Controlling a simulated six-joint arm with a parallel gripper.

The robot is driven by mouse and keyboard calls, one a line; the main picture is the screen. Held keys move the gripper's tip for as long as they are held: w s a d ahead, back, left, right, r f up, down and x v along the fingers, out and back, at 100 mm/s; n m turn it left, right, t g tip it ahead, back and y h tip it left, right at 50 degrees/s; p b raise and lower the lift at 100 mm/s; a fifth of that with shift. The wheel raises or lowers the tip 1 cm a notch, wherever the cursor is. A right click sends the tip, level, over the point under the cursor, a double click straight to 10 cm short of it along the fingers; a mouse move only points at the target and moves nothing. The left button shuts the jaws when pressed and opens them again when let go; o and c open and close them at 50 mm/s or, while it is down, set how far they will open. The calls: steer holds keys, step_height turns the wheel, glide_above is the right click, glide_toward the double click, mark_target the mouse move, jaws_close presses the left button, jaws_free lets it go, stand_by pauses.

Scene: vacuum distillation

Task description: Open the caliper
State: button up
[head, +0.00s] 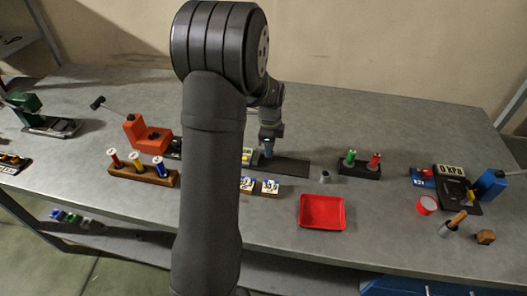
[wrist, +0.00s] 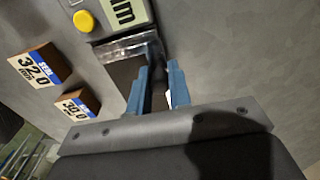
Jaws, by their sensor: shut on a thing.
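The caliper shows in the head view as a long dark flat base (head: 291,168), with its grey-and-yellow readout part at the left end, partly behind my arm. In the wrist view its readout (wrist: 124,12) bears "mm", with a round yellow button (wrist: 84,21) beside it. My gripper (head: 268,150) is down at the caliper, just right of the readout. In the wrist view the blue fingers of my gripper (wrist: 160,86) stand beside the caliper's dark block, shut on a part of the caliper. The held part is mostly hidden between the fingers.
A red tray (head: 322,212) lies in front. A wooden rack with spools (head: 143,176) is left, a dark rack (head: 359,170) right. The table behind the caliper is clear.

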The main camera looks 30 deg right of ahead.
mark_target(286, 157)
steer(key=shift+s+d, duration=2)
stand_by(0.4)
steer(key=o, duration=0.8)
steer(key=shift+o, duration=0.2)
steer(key=shift+r, duration=0.15)
step_height(286, 157, up, 7)
stand_by(0.5)
steer(key=shift+f, duration=0.2)
